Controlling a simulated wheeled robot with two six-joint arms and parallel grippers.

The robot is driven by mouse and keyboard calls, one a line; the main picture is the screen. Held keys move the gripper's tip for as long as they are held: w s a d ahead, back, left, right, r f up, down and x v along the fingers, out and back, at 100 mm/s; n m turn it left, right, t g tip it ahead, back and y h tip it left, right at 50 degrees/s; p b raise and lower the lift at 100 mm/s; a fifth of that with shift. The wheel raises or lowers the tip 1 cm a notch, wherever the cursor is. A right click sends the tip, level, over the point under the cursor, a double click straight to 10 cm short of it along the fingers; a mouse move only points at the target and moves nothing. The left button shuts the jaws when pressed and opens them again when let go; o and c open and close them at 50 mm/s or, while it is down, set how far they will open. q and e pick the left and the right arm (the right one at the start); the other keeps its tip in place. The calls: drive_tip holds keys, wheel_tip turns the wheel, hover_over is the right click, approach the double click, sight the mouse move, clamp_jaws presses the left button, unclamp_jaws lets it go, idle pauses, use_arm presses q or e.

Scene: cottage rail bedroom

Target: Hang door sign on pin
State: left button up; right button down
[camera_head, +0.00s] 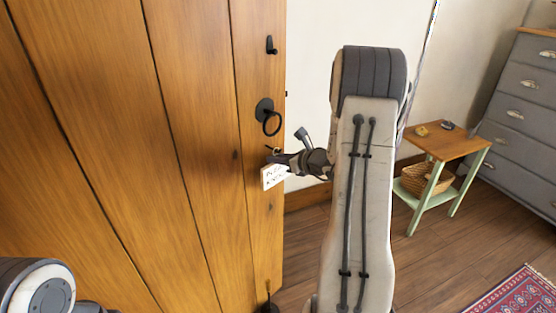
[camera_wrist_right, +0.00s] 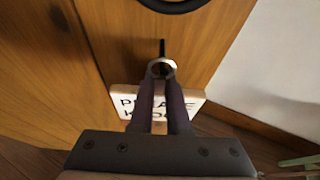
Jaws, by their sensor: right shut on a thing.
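A white door sign (camera_head: 274,176) with dark lettering hangs from my right gripper (camera_head: 272,158), in front of the wooden door (camera_head: 190,120). In the right wrist view the sign (camera_wrist_right: 190,105) shows behind and below the fingers, partly hidden by them. My right gripper (camera_wrist_right: 160,75) is shut on the sign's pale ring (camera_wrist_right: 161,66) at its top. A thin dark pin (camera_wrist_right: 162,46) shows just beyond the ring and lines up with it in this view. I cannot tell whether ring and pin touch. Of my left arm only a link shows; its gripper is out of view.
A small side table (camera_head: 450,142) with a basket (camera_head: 425,180) and a grey drawer chest (camera_head: 520,110) stand at right. A patterned rug (camera_head: 520,295) lies front right.

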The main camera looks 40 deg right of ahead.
drive_tip(key=shift+f+b, duration=0.45)
drive_tip(key=shift+b, duration=0.05)
idle(0.5)
drive_tip(key=shift+f, duration=0.25)
drive_tip(key=shift+s+a+f+b, duration=0.1)
drive_tip(key=shift+s+f+b, duration=0.05)
drive_tip(key=shift+f+b, duration=0.2)
drive_tip(key=shift+r, duration=0.4)
idle(0.7)
drive_tip(key=c, duration=0.8)
unclamp_jaws()
drive_tip(key=shift+r, duration=0.1)
